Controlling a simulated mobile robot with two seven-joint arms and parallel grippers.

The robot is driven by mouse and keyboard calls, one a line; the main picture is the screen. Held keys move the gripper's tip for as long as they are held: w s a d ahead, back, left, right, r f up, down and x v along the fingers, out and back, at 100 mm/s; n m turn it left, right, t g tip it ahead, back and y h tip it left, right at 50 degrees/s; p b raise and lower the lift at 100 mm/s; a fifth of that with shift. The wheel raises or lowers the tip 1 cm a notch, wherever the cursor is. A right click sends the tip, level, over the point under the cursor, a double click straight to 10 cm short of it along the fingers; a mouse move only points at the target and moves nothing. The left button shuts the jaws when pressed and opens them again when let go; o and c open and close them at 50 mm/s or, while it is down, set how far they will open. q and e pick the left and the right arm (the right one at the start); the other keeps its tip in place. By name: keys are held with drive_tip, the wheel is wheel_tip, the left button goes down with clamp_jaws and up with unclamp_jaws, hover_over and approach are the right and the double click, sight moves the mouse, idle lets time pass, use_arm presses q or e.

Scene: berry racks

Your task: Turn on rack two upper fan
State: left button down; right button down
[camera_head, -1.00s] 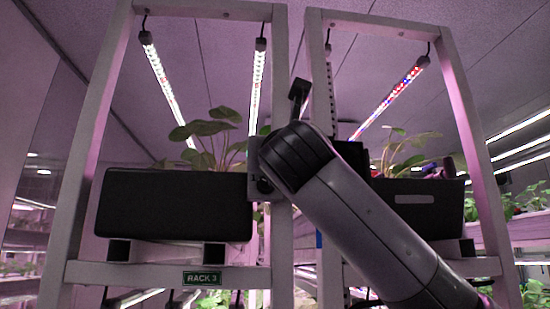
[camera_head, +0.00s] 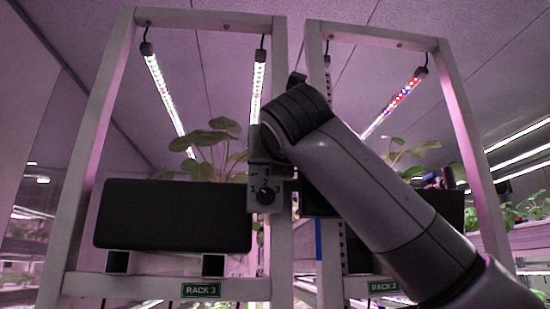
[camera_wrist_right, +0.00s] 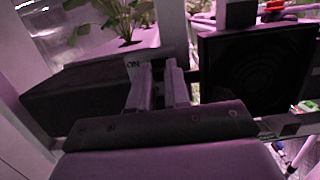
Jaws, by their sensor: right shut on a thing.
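The black fan (camera_wrist_right: 258,70) shows at the right of the right wrist view. My right gripper (camera_wrist_right: 162,72) is beside it, to the left, shut on a small part that looks like a switch. The fingers hide most of this part. Rack two's label (camera_head: 384,287) shows below the arm. My left gripper is not in view.
Rack three's label (camera_head: 201,290) is on the left rack. A numbered dial (camera_head: 267,195) sits on that rack's right post, close to my arm. A dark planter (camera_head: 172,216) with a leafy plant (camera_head: 212,140) stands left of it. Lit light bars (camera_head: 167,95) hang above.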

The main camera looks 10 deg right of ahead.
drive_tip(key=c, duration=1.1)
unclamp_jaws()
drive_tip(key=shift+s, duration=0.1)
drive_tip(key=s+b, duration=0.1)
drive_tip(key=s, duration=0.1)
drive_tip(key=s+b, duration=0.1)
drive_tip(key=s, duration=0.1)
drive_tip(key=s+f+b, duration=0.1)
drive_tip(key=s, duration=0.1)
drive_tip(key=shift+s+f, duration=0.1)
drive_tip(key=shift+s, duration=0.3)
